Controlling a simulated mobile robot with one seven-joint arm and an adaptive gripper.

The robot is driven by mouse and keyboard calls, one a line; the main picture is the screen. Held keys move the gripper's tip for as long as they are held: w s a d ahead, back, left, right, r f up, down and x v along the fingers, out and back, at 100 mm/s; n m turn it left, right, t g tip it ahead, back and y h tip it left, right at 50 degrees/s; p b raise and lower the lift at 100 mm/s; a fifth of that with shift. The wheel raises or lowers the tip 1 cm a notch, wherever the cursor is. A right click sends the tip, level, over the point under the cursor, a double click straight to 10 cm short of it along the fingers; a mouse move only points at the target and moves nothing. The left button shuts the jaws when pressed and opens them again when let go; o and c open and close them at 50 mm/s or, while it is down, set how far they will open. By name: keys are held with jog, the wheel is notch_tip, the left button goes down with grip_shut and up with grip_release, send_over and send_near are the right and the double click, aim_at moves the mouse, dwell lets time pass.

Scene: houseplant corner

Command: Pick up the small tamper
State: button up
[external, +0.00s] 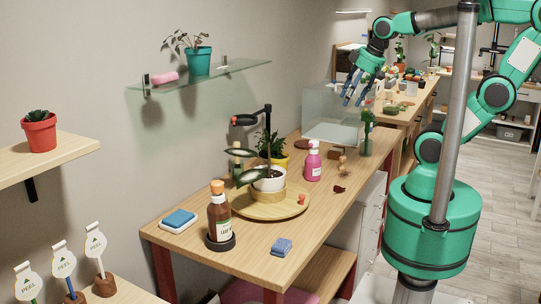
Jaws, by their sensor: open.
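A small light-brown wooden piece with a knobbed shape, which looks like the small tamper (342,165), stands on the wooden table (335,205) to the right of the pink bottle. My gripper (354,101) is open and empty. It hangs in the air well above the table, higher in the picture than the tamper and clearly apart from it. Nothing hides the tamper, but it is small in this view and its details are unclear.
Near the tamper are a pink bottle (313,162), a dark red piece (339,189) and a glass vase (365,140) with a plant. A round wooden tray (290,207) with a potted plant and a brown bottle (218,212) stand nearer. A clear glass box (325,125) stands behind.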

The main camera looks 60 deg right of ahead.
jog(key=w+d+f+n+g+p, duration=0.2)
jog(key=w+d+f+g+p, duration=0.1)
jog(key=w+d+f, duration=0.45)
jog(key=n+g+p, duration=0.1)
jog(key=g+p, duration=0.1)
send_over(343, 157)
notch_tip(343, 157, down, 12)
jog(key=r, duration=0.1)
jog(key=shift+f, duration=0.25)
jog(key=shift+f, duration=0.1)
jog(key=shift+d+f+b, duration=0.1)
jog(key=shift+f+b, duration=0.55)
jog(key=shift+f, duration=3.55)
jog(key=shift+w+f+b, duration=0.1)
jog(key=shift+f+b, duration=0.65)
jog(key=shift+f, duration=1.85)
